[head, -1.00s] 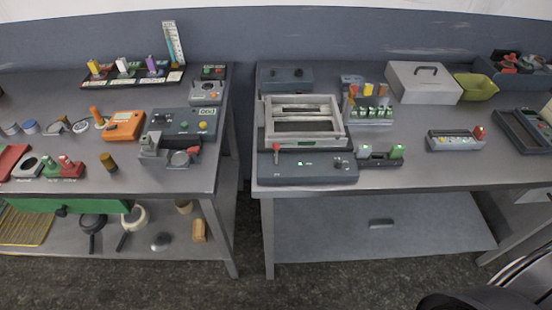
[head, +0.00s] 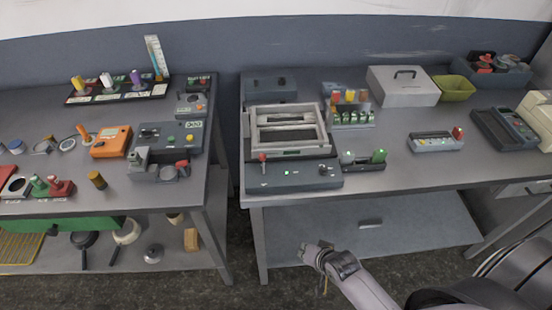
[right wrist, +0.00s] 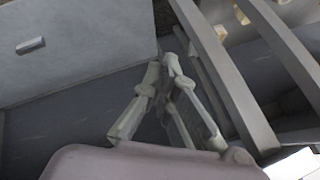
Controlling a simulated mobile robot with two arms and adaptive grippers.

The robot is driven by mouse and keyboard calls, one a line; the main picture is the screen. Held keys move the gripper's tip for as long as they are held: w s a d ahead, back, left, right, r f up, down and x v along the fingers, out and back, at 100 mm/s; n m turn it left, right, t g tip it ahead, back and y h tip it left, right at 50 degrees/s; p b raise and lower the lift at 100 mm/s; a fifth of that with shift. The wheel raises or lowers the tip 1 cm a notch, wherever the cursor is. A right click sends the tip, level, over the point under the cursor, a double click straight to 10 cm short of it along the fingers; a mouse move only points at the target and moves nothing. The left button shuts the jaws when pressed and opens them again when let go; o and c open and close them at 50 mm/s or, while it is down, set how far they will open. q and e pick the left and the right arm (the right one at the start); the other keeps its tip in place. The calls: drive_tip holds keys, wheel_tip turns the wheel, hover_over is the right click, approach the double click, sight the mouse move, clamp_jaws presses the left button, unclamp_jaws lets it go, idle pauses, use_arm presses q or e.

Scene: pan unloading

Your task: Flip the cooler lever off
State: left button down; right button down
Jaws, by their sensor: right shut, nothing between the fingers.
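The only lever I see on a cooler-like unit is a small red-tipped lever (head: 262,158). It stands upright at the left of a dark grey control box (head: 310,180) on the right bench. A green light (head: 287,173) glows beside it, and an open pale frame (head: 247,133) sits behind. I see no readable label that names it the cooler. My right gripper (head: 306,252) is below and in front of the bench edge, well apart from the lever. In the right wrist view its fingers (right wrist: 167,62) meet, empty. My left gripper is not in view.
The right bench (head: 400,165) has a front edge between my right gripper and the control box. A small device with a green block (head: 379,156) stands right of the box. A lower shelf (head: 420,235) lies under the bench. A gap separates the left bench (head: 120,200).

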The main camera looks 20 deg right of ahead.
drive_tip(key=w+a+r+m+t+y+p, duration=0.1)
drive_tip(key=w+r+m+t, duration=0.3)
drive_tip(key=r, duration=1.4)
drive_tip(key=m+t, duration=0.2)
drive_tip(key=m, duration=0.4)
approach(263, 164)
drive_tip(key=shift+y, duration=0.4)
drive_tip(key=d, duration=0.2)
drive_tip(key=s+d, duration=0.1)
drive_tip(key=d, duration=0.1)
drive_tip(key=shift+w, duration=0.1)
drive_tip(key=p+x, duration=0.2)
drive_tip(key=x, duration=0.8)
drive_tip(key=shift+f, duration=0.1)
drive_tip(key=shift+f, duration=0.1)
drive_tip(key=shift+t+b, duration=0.4)
drive_tip(key=shift+b, duration=0.1)
